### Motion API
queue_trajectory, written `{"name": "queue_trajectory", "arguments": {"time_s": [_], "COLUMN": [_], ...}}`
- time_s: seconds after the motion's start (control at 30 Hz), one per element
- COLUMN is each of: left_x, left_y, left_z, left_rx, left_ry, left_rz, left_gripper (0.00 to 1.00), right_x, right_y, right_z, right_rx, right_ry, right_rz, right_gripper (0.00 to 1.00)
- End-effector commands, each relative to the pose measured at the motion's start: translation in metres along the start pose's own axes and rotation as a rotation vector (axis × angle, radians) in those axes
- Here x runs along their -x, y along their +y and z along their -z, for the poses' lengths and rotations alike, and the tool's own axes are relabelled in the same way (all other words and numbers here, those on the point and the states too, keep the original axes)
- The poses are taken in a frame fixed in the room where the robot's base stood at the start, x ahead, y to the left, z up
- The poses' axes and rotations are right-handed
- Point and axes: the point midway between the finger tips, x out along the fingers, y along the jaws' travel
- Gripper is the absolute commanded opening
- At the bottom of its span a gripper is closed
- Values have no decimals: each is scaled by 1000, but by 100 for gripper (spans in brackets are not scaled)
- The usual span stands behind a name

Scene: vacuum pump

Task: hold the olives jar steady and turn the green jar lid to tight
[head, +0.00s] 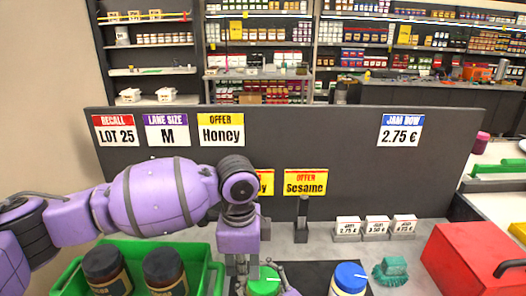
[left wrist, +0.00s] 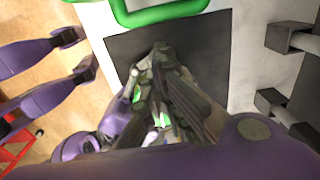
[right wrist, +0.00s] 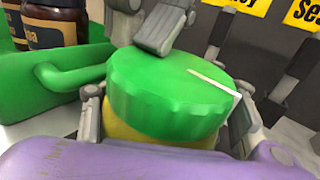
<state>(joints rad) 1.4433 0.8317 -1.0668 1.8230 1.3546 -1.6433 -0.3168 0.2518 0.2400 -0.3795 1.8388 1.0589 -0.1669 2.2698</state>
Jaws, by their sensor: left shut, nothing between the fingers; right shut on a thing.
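The olives jar shows its green lid (head: 264,284) at the bottom of the head view. In the right wrist view the ribbed green lid (right wrist: 160,85) carries a white mark pointing to the right, and part of the yellowish olives jar (right wrist: 150,140) shows below it. My right gripper (right wrist: 165,122) is shut around the jar, one finger on each side. My left gripper (head: 244,268) is shut and empty, pointing down at the lid's far side. It also shows in the right wrist view (right wrist: 155,40); whether it touches the lid I cannot tell.
A green crate (head: 208,262) with dark-lidded jars stands at left. A blue-lidded jar (head: 348,278), a teal brush (head: 391,270), price blocks (head: 376,228) and a red box (head: 470,262) are at right. A grey panel (head: 330,150) with signs stands behind. A dark mat (left wrist: 122,45) lies below.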

Motion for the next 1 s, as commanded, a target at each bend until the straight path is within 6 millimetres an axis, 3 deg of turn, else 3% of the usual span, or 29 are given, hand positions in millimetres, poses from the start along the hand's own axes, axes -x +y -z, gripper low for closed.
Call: {"name": "queue_trajectory", "arguments": {"time_s": [1.0], "left_x": [1], "left_y": [-11], "left_z": [3], "left_rx": [-1], "left_ry": [8], "left_rz": [4], "left_gripper": [0], "right_x": [1], "right_y": [2], "right_z": [5], "right_rx": [0], "right_ry": [9], "right_rz": [-5], "right_gripper": [2]}}
